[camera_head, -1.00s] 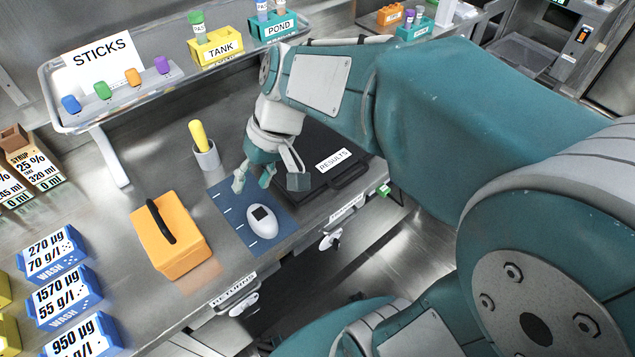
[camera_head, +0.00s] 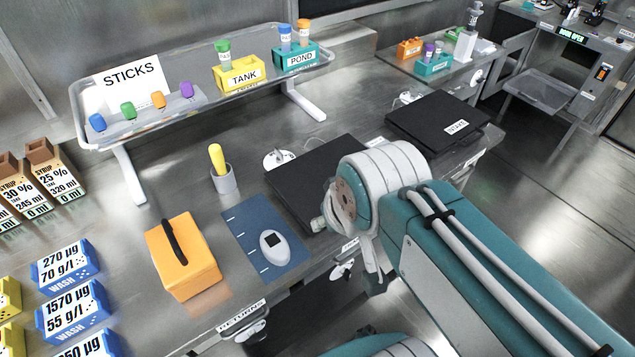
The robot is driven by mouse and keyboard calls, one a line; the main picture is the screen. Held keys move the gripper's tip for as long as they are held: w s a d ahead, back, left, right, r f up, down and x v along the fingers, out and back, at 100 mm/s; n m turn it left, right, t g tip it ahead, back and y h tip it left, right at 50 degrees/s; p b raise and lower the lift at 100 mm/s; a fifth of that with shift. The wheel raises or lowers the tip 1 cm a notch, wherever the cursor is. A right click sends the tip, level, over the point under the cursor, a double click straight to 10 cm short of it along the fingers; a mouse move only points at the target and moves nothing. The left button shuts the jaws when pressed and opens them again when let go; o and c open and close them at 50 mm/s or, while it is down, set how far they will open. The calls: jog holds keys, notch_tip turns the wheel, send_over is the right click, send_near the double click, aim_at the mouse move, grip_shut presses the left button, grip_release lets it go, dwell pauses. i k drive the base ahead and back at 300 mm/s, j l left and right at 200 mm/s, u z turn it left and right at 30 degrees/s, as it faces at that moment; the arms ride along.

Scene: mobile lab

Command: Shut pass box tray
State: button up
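The pass box (camera_head: 602,62) stands at the far right, and its green display reads "DOOR OPEN". A pale, shallow tray (camera_head: 540,92) juts out from the pass box towards the left and front, so it stands pulled out. My arm (camera_head: 450,250) reaches over the bench front from the lower right, well short of the tray. My gripper's fingers do not show; they are hidden behind the arm or out of view.
An orange box (camera_head: 183,258), a blue mat (camera_head: 240,222) and a stick rack lie left. Open floor (camera_head: 560,200) lies right.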

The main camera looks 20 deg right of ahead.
aim_at(546, 93)
jog(key=k+j+z, duration=0.15)
jog(key=j+z, duration=0.2)
jog(key=k+j+z, duration=0.1)
jog(key=j+z, duration=0.15)
jog(key=z, duration=0.25)
jog(key=i+l+z, duration=0.1)
jog(key=z, duration=0.3)
jog(key=i+l+z, duration=0.15)
jog(key=z, duration=0.2)
jog(key=i+z, duration=0.15)
jog(key=z, duration=0.25)
jog(key=i+l+z, duration=0.35)
jog(key=i+l, duration=0.85)
jog(key=i, duration=0.4)
jog(key=i+l, duration=0.15)
jog(key=i, duration=0.3)
jog(key=i+l, duration=0.1)
jog(key=i, duration=0.4)
jog(key=i+u, duration=0.25)
jog(key=i, duration=0.5)
jog(key=i+l+u, duration=0.1)
jog(key=i+u, duration=0.15)
jog(key=i, duration=0.5)
jog(key=i+j, duration=0.2)
jog(key=i, duration=0.65)
jog(key=i+j+u, duration=0.15)
jog(key=i, duration=0.65)
